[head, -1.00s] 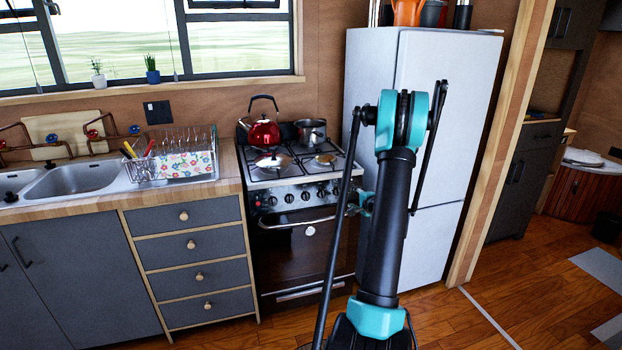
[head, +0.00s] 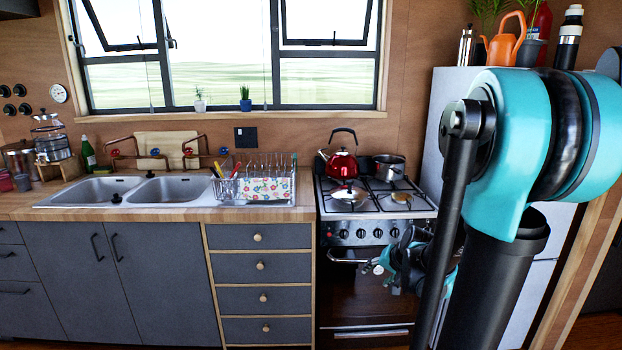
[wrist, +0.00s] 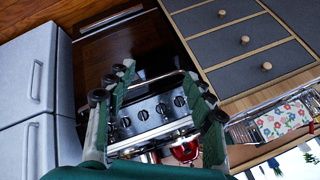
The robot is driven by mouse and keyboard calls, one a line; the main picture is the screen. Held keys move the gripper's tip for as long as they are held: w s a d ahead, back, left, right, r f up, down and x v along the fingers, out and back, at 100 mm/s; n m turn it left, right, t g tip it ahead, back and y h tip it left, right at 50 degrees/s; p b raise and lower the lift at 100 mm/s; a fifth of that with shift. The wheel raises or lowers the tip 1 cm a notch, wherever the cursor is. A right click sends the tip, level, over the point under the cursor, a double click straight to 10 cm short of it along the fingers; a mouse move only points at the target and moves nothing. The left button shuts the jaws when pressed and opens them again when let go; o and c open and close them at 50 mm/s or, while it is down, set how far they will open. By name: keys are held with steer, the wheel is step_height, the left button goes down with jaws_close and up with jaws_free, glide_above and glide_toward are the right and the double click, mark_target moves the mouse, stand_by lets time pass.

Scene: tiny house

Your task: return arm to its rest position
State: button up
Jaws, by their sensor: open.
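My arm's teal and black joint stands large at the right of the head view, in front of the fridge. My gripper (head: 385,264) shows small beyond the arm, in front of the oven door. In the wrist view my gripper (wrist: 158,92) is open, its two fingers well apart, with nothing between them. The stove front shows behind the fingers in that view, which is turned nearly upside down. The arm hides part of the fridge and the stove's right side in the head view.
The stove (head: 352,236) holds a red kettle (head: 342,166) and a pot (head: 388,167). The fridge (head: 447,92) stands to its right, with an orange watering can (head: 505,44) on top. A dish rack (head: 262,188) and sinks (head: 170,190) are on the counter left.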

steer(key=s+f+n+g+h, duration=0.1)
steer(key=s+n, duration=0.1)
steer(key=s, duration=0.6)
steer(key=s+a+f+n+g+h, duration=0.1)
steer(key=s+f+n, duration=0.1)
steer(key=s, duration=0.7)
steer(key=shift+f+n+g+h, duration=0.3)
steer(key=shift+n+g, duration=0.1)
steer(key=shift+n, duration=0.1)
